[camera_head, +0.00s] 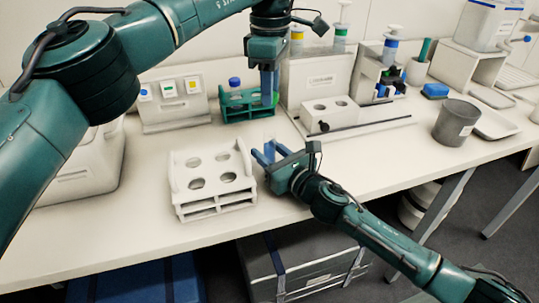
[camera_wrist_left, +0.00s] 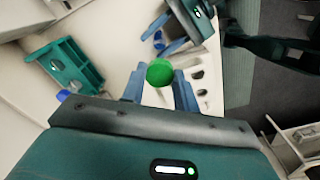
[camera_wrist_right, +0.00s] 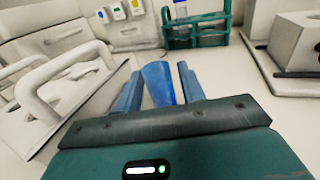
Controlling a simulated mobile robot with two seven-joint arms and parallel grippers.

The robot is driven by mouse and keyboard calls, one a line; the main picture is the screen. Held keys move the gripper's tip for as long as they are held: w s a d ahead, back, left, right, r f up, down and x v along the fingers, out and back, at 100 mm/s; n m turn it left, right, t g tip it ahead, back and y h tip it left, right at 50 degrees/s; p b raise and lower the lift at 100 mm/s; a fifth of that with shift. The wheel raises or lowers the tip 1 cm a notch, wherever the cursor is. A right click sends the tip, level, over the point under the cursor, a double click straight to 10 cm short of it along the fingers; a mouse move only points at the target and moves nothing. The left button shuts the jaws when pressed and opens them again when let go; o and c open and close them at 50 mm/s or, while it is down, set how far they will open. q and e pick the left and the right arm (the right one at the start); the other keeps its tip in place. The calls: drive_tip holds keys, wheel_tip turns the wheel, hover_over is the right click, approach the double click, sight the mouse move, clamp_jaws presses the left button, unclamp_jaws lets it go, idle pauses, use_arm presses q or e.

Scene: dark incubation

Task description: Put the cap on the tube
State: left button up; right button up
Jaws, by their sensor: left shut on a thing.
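My left gripper (camera_head: 268,84) points down over the bench near the teal rack. It is shut on a green cap (camera_wrist_left: 160,72), which shows between its fingers in the left wrist view; in the head view the cap is hard to make out. My right gripper (camera_head: 270,153) is lower and nearer, beside the white rack. It is shut on a tube (camera_wrist_right: 160,82) with a blue body, which stands roughly upright between the fingers. The tube's top is below my left gripper, and the cap is apart from it.
A white rack (camera_head: 189,208) with several empty holes stands left of my right gripper. A teal rack (camera_head: 233,115) behind holds a blue-capped tube (camera_head: 235,83). A white box stand (camera_head: 330,117) and a grey cup (camera_head: 457,122) are to the right. The bench's front edge is close.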

clamp_jaws()
idle(0.3)
use_arm(q)
hover_over(270, 130)
drive_tip(key=shift+f, duration=2.5)
drive_tip(key=shift+f, duration=0.9)
drive_tip(key=shift+f, duration=0.55)
